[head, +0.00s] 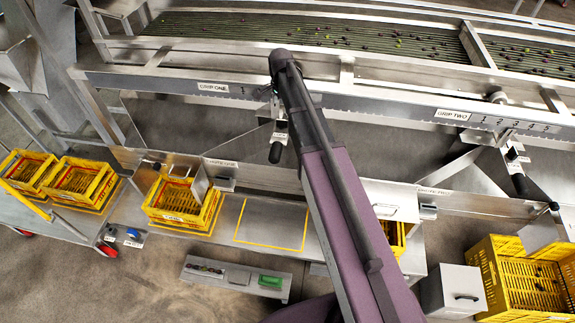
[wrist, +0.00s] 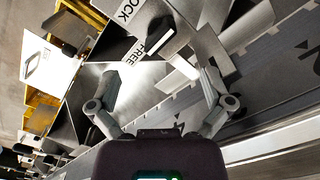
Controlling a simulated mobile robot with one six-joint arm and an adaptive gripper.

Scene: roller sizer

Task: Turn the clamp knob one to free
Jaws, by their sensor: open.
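My gripper shows in the wrist view (wrist: 158,85) with its two grey fingers spread wide and nothing held between them. Beyond the fingers is a pale plate marked LOCK and FREE (wrist: 138,52). A small black-and-white piece (wrist: 162,40) lies beside the word FREE; I cannot tell whether it is part of clamp knob one. In the head view my arm's end reaches the rail right of the GRIP ONE label (head: 213,87). A black-handled lever (head: 276,152) hangs just below, near a small label. The clamp knob itself is not clearly visible, and my arm covers part of this area.
The sizer's long metal rail (head: 390,105) crosses the view, with fruit on the rollers above. The GRIP TWO station (head: 453,115) has its own black-handled lever (head: 519,184). Yellow crates (head: 183,205) stand below.

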